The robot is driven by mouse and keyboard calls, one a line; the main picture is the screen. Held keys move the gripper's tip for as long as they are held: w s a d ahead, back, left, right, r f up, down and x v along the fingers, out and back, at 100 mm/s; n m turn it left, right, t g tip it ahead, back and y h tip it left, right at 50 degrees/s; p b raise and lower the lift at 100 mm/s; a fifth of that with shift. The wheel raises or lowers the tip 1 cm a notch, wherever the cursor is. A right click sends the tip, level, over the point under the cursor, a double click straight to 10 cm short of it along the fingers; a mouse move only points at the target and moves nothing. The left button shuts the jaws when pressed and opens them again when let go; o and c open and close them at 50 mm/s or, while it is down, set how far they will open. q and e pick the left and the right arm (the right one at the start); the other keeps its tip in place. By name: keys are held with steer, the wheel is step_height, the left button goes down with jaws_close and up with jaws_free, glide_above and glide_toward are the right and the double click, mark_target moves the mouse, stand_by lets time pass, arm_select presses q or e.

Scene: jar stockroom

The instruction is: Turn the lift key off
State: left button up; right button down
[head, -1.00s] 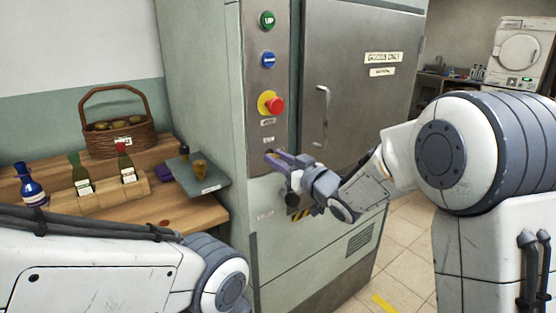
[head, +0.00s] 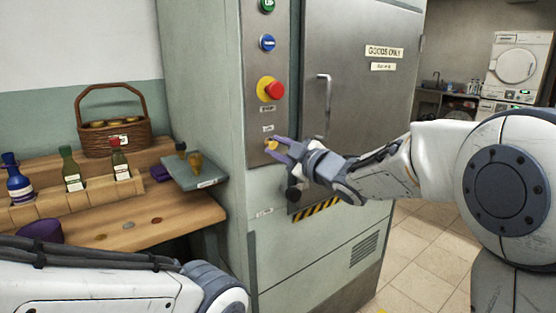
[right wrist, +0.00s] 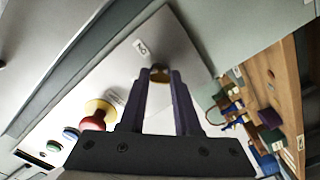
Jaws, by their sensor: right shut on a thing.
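The lift's steel control panel (head: 262,120) is on the front of the grey-green cabinet. The lift key (head: 271,144), a small brass-coloured piece, is low on this panel, under a small label. My right gripper (head: 274,148) is at the panel with its purple-grey fingers shut on the key. In the right wrist view the key (right wrist: 159,74) shows between the fingertips (right wrist: 160,78). The fingers hide part of it, and I cannot tell which way it is turned. My left arm shows at the lower left of the head view, but its gripper is out of view.
A red stop button on yellow (head: 271,89), a blue button (head: 267,43) and a green one (head: 267,5) sit above the key. The door handle (head: 325,105) is to its right. A wooden shelf (head: 150,230) with bottles and a basket (head: 112,135) stands at left.

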steer(key=n+b, duration=0.3)
steer(key=n, duration=0.1)
steer(key=shift+f+n+b, duration=0.2)
steer(key=shift+n+b, duration=0.1)
steer(key=shift+b, duration=0.05)
steer(key=shift+r+n+b, duration=0.15)
steer(key=shift+n+b, duration=1.15)
steer(key=shift+n, duration=0.6)
steer(key=c, duration=0.6)
jaws_free()
steer(key=shift+d, duration=0.1)
steer(key=v, duration=1)
steer(key=shift+s+d, duration=0.1)
steer(key=shift+s, duration=0.1)
